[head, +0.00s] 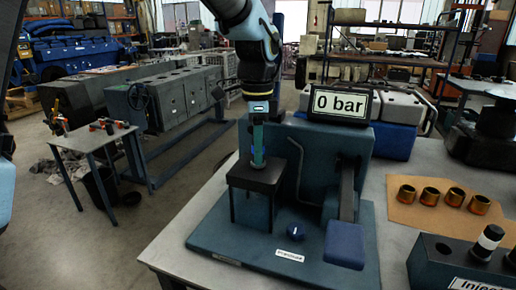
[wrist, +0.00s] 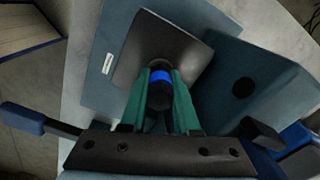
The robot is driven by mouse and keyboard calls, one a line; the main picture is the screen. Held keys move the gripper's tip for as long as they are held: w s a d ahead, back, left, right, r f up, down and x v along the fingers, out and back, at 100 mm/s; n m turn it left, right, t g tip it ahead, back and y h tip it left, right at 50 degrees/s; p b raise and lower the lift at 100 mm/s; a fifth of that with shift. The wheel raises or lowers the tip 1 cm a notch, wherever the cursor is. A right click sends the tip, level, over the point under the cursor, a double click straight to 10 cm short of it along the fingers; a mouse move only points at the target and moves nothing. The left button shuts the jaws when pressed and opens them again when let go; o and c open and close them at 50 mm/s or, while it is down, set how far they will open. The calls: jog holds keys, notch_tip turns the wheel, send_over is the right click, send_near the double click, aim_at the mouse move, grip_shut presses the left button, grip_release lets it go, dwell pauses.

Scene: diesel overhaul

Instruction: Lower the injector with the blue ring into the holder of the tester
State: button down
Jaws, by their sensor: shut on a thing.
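My gripper (head: 257,140) is shut on the injector with the blue ring (wrist: 159,98), its green fingers on either side of it. The injector is dark, and its bright blue ring (wrist: 161,76) shows between the fingers in the wrist view. It stands about upright over the dark, table-like holder (head: 249,178) of the tester (head: 225,231). In the wrist view the holder's top plate (wrist: 186,48) lies just beyond the fingertips. The fingers and ring hide the injector's lower end, so I cannot tell how far it is in the hole.
A display (head: 341,103) reading "0 bar" stands on the tester's housing. Several brass cups (head: 454,197) and an injector rack (head: 440,265) stand further right.

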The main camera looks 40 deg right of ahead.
jog(key=shift+c, duration=0.8)
grip_release()
jog(key=shift+r+p, duration=3.05)
jog(key=shift+r, duration=0.5)
jog(key=shift+f, duration=0.1)
